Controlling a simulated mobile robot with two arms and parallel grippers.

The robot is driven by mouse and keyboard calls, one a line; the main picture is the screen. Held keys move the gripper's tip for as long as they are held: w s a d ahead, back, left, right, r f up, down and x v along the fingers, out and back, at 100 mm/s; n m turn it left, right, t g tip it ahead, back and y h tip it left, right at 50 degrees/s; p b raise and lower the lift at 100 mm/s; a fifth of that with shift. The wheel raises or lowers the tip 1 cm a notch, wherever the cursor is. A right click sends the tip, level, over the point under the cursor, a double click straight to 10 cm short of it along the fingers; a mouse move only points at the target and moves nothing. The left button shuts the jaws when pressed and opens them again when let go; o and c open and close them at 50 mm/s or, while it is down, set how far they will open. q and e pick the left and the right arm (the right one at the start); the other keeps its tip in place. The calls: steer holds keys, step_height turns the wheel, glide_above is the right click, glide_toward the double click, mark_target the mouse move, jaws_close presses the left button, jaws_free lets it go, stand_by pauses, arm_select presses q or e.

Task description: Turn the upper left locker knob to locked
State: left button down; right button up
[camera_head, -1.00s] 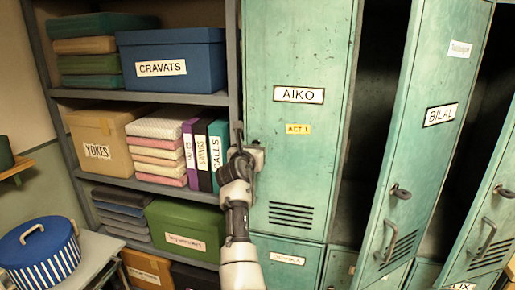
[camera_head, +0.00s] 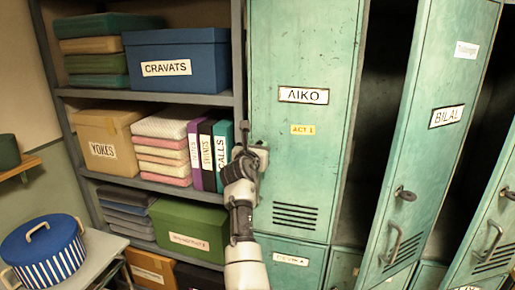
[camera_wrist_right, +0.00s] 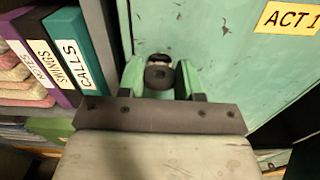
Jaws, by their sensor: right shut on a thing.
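The upper left locker is a worn green metal door (camera_head: 303,65) labelled AIKO, with a yellow ACT 1 tag; it looks closed. Its dark round knob (camera_wrist_right: 158,76) sits near the door's left edge in the right wrist view. My right gripper (camera_wrist_right: 160,82) is shut on the knob, one green-tinted finger on each side. In the head view my right gripper (camera_head: 252,155) covers most of the knob, so its turned angle cannot be read. My left gripper is in neither view.
Left of the locker stands a grey shelf (camera_head: 178,98) with boxes, cloths and binders (camera_head: 222,155) close beside my gripper. To the right, the BILAL locker door (camera_head: 425,130) stands open. A striped blue pot (camera_head: 42,255) is on a table at lower left.

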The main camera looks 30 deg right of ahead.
steer(key=m, duration=0.3)
steer(key=shift+d, duration=0.1)
steer(key=m, duration=0.5)
steer(key=shift+s+f, duration=0.1)
steer(key=shift+f, duration=0.05)
steer(key=m+b, duration=0.3)
steer(key=m, duration=0.2)
steer(key=shift+f, duration=0.1)
steer(key=m+b, duration=0.1)
steer(key=m, duration=0.2)
steer(key=shift+m+b, duration=0.3)
steer(key=shift+m, duration=0.6)
steer(key=o, duration=0.9)
steer(key=shift+d, duration=0.1)
steer(key=shift+o, duration=0.2)
